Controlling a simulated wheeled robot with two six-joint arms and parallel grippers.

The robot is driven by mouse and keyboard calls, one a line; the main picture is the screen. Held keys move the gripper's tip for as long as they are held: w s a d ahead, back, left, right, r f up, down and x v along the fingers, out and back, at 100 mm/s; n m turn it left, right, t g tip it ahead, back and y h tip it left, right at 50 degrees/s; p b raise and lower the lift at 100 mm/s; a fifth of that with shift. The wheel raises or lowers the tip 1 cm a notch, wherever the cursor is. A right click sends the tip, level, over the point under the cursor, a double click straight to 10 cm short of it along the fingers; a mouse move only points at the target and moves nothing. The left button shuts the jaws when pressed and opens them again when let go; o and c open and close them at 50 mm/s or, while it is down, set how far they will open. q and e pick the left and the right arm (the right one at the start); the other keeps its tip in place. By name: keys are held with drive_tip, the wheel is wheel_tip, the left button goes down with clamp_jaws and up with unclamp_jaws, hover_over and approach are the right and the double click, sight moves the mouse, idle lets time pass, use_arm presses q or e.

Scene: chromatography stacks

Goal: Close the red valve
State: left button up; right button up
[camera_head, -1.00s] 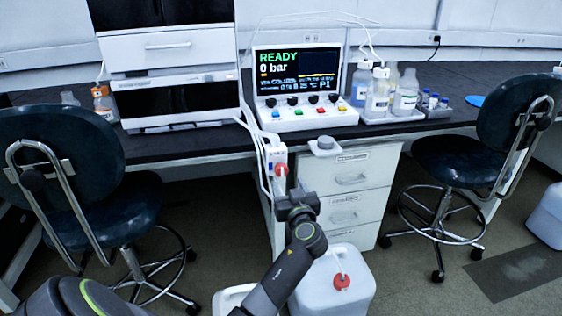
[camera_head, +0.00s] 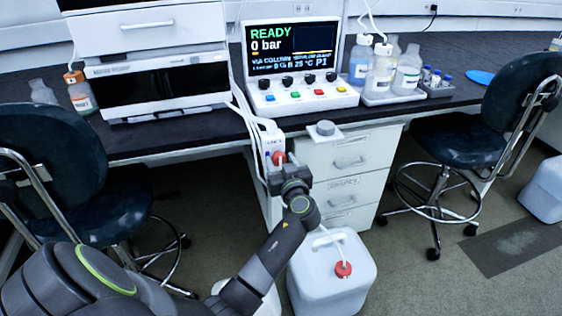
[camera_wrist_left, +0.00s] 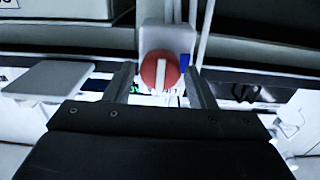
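The red valve (camera_head: 279,158) is a round red knob on the front of a small white housing at the bench's front edge. In the left wrist view the red valve (camera_wrist_left: 160,71) shows its face with a pale stripe running up and down the picture. My left gripper (camera_head: 286,172) is just in front of the valve in the head view and covers its lower part. In the left wrist view the left gripper (camera_wrist_left: 160,80) is open, one finger on each side of the knob, with gaps visible. Contact is not visible. My right gripper is not in view.
A grey square shelf (camera_head: 325,132) sticks out right of the valve. White tubes (camera_head: 243,105) run down beside the housing. The control unit (camera_head: 292,65) reads READY, 0 bar. White drawers (camera_head: 348,163) and a jug (camera_head: 331,272) are close by. Chairs stand either side.

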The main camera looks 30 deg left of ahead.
use_arm(q)
drive_tip(key=c, duration=0.7)
